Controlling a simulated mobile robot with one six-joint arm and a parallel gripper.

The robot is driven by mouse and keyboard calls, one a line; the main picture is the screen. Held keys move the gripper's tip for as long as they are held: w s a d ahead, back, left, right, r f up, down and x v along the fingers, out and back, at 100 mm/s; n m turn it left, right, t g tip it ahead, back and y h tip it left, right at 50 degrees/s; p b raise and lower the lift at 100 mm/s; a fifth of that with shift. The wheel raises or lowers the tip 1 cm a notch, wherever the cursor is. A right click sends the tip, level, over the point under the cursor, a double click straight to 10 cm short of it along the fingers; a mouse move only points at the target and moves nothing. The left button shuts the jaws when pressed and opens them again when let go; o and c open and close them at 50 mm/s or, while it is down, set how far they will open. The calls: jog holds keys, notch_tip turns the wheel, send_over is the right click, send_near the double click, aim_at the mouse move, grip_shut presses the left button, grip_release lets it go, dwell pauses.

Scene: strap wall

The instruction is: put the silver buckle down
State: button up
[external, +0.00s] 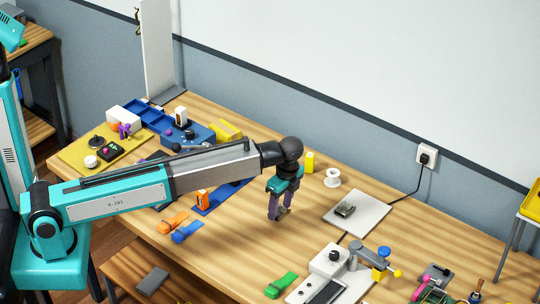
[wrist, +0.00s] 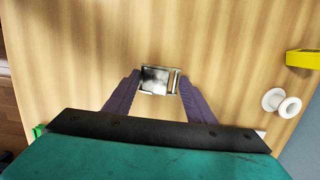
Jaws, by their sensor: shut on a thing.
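The silver buckle (wrist: 155,80) is a small shiny rectangular frame with a bar at its right side. In the wrist view it sits between the two purple fingertips of my gripper (wrist: 159,88), which is shut on it. In the external view my gripper (external: 279,215) points down, low over the bare wooden middle of the table. The buckle is mostly hidden by the fingers there, and I cannot tell whether it touches the wood.
A pale plate (external: 365,217) with a small dark metallic piece (external: 345,209) lies to the right. A white spool (external: 332,178) and a yellow block (external: 309,162) stand behind. Orange (external: 173,223), blue (external: 187,232) and green (external: 281,285) straps lie nearer the front edge. Wood around my gripper is clear.

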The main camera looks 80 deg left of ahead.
aim_at(281, 210)
jog(key=shift+f, duration=0.1)
jog(key=shift+f+p, duration=0.8)
jog(key=shift+f, duration=0.85)
jog(key=shift+f, duration=0.1)
jog(key=o, duration=1.1)
jog(key=shift+r, duration=0.25)
jog(key=shift+w+d+r+b, duration=0.2)
jog(key=shift+r+b, duration=0.4)
jog(key=shift+r, duration=1.35)
jog(key=shift+w+d+r+b, duration=0.25)
jog(key=shift+r+b, duration=0.4)
jog(key=shift+r, duration=1.3)
jog(key=shift+w+d+r+b, duration=0.2)
jog(key=shift+r+b, duration=0.4)
jog(key=shift+r, duration=1.35)
jog(key=c, duration=0.3)
